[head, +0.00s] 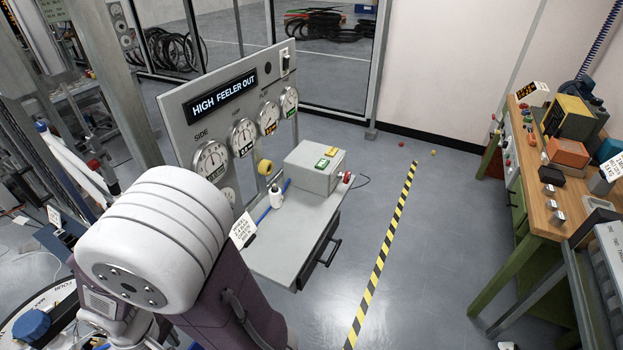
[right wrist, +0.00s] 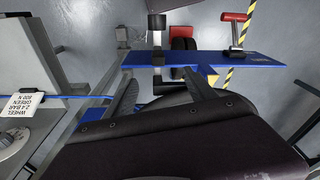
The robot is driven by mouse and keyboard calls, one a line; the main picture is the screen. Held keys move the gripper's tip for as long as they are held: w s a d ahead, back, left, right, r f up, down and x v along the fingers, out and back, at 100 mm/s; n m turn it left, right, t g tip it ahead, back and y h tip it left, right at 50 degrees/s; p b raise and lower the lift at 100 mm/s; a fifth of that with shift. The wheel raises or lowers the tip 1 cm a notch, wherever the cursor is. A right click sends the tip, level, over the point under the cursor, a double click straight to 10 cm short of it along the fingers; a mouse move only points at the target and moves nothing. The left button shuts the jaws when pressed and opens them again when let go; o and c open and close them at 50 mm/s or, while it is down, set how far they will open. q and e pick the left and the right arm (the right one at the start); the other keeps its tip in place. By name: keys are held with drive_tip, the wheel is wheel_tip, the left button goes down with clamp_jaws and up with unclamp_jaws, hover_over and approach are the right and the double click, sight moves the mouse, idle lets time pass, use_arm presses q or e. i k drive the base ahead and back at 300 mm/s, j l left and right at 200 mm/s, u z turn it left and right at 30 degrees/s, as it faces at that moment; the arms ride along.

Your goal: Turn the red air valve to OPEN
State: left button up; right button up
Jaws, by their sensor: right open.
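In the right wrist view, a red lever-like handle (right wrist: 235,17) sits on a metal stem at the right end of a blue bar (right wrist: 210,61). A second red and black part (right wrist: 183,37) stands left of it, behind the bar. I cannot tell for sure which is the air valve, and no OPEN mark is readable. My right gripper (right wrist: 160,77) is open, its two dark fingers apart and pointing at the blue bar near a black and metal fitting (right wrist: 157,55). I cannot tell whether they touch it. My left gripper is not in view.
The head view shows a gauge panel (head: 226,104) reading HIGH FEELER OUT, with a grey bench (head: 290,240) and a button box (head: 312,168). A wooden workbench (head: 535,195) stands at the right. My arm blocks the lower left.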

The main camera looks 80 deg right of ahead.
sight(347, 177)
drive_tip(key=z, duration=2.75)
